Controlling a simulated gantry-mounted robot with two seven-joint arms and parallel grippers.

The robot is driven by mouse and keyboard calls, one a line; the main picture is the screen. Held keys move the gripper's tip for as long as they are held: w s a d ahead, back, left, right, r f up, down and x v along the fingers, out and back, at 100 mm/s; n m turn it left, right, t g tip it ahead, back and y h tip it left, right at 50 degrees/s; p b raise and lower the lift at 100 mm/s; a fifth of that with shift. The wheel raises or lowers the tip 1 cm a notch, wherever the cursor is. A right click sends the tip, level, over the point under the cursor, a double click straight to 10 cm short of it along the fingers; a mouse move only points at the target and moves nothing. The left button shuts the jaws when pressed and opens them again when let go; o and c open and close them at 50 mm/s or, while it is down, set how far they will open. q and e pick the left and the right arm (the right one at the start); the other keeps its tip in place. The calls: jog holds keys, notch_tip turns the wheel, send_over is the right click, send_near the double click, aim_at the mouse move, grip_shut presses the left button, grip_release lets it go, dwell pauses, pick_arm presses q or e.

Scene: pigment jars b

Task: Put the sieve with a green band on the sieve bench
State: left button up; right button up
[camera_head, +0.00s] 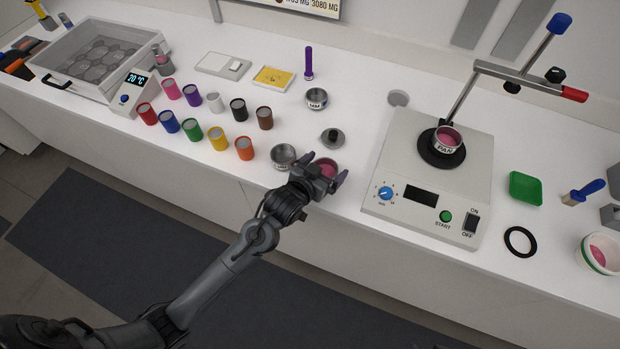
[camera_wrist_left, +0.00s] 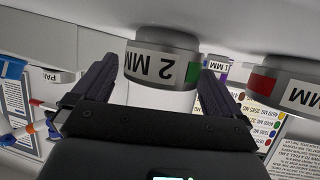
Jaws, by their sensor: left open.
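The sieve with a green band (camera_wrist_left: 160,62), labelled "2 MM", stands between the fingers of my open left gripper (camera_wrist_left: 163,85) in the left wrist view. In the head view my left gripper (camera_head: 324,178) is around that sieve (camera_head: 328,165), partly covering it; pink material shows inside. I cannot tell whether the fingers touch it. A grey machine (camera_head: 400,150) with dial and buttons, possibly the sieve bench, stands to the right. It carries a pan (camera_head: 447,138) labelled "PAN" on a black disc, beside a clamp stand. My right gripper is not in view.
A sieve with a red band (camera_wrist_left: 265,85) stands close by, also in the head view (camera_head: 283,156). Another sieve (camera_head: 317,98) and a dark-knobbed lid (camera_head: 332,138) are behind. Several coloured jars (camera_head: 192,130) stand left. A green-striped bowl (camera_head: 600,253) is far right.

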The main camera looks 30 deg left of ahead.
pick_arm(q)
jog(key=p+v, duration=0.1)
jog(key=v, duration=0.9)
jog(key=s+a+f+g, duration=0.1)
jog(key=s+f+g, duration=0.1)
jog(key=s, duration=0.4)
jog(key=s+a+f+g, duration=0.1)
jog(key=s+f+g, duration=0.2)
jog(key=s, duration=0.4)
jog(key=s+a+f+g+y, duration=0.1)
jog(key=s+f+g, duration=0.1)
jog(key=s+g, duration=0.3)
jog(key=shift+s+a+f+m, duration=0.15)
jog(key=shift+s+f+m, duration=0.25)
jog(key=shift+s, duration=0.85)
notch_tip(320, 180, up, 29)
jog(key=p, duration=2.9)
